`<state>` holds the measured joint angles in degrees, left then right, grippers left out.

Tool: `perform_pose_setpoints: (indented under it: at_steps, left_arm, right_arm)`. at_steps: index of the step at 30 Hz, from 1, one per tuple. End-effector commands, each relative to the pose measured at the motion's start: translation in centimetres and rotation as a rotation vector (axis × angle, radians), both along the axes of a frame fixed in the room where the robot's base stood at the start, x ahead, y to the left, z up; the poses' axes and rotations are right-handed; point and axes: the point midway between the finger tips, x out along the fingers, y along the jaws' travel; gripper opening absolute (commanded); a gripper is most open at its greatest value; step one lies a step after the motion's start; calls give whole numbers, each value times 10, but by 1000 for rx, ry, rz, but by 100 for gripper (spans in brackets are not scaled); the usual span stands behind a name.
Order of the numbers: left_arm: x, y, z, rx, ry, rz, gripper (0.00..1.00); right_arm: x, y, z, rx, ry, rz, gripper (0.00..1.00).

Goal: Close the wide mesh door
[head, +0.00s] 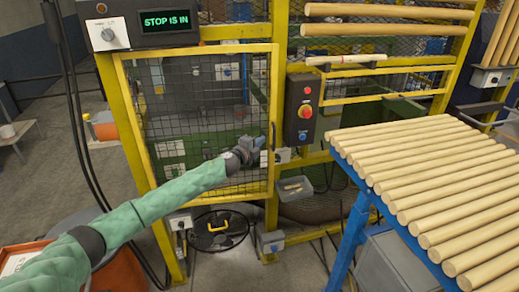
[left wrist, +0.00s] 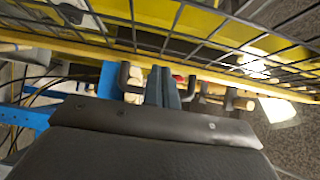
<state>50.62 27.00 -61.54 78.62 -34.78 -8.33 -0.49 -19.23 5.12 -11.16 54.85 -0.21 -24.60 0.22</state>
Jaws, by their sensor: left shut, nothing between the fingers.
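The wide mesh door (head: 205,110) has a yellow frame and dark wire mesh, and stands left of a yellow post. It looks close to the post; I cannot tell whether any gap is left. A dark upright handle (head: 273,136) is on its right edge. My left gripper (head: 257,144) is shut and empty in front of the mesh, near the handle. In the left wrist view, the shut blue-grey fingers (left wrist: 163,86) point at the yellow frame (left wrist: 150,58), with dark bracket-like parts beside them. Whether they touch the door is unclear. My right gripper is not in view.
A display (head: 168,20) reading "STOP IS IN" and a knob (head: 108,35) are above the door. A black box with a red button (head: 305,111) hangs right of the post. A blue-framed rack of wooden rods (head: 430,180) fills the right. Cables (head: 75,130) hang at left.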

Motion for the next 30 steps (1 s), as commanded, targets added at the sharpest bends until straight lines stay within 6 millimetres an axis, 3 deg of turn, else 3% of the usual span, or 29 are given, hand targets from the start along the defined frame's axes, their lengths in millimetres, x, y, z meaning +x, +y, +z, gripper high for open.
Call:
perform_pose_setpoints:
  at_steps: [15, 20, 24, 30]
  left_arm:
    - [7, 1, 0, -1, 1, 6, 0]
    - [33, 4, -2, -1, 0, 58, 0]
    - [60, 10, -2, -2, -1, 115, 0]
    - [80, 17, 0, -1, 0, 160, 0]
  right_arm:
    - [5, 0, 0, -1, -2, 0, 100]
    - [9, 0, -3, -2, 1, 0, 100]
    - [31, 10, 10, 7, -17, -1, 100]
    - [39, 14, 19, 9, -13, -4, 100]
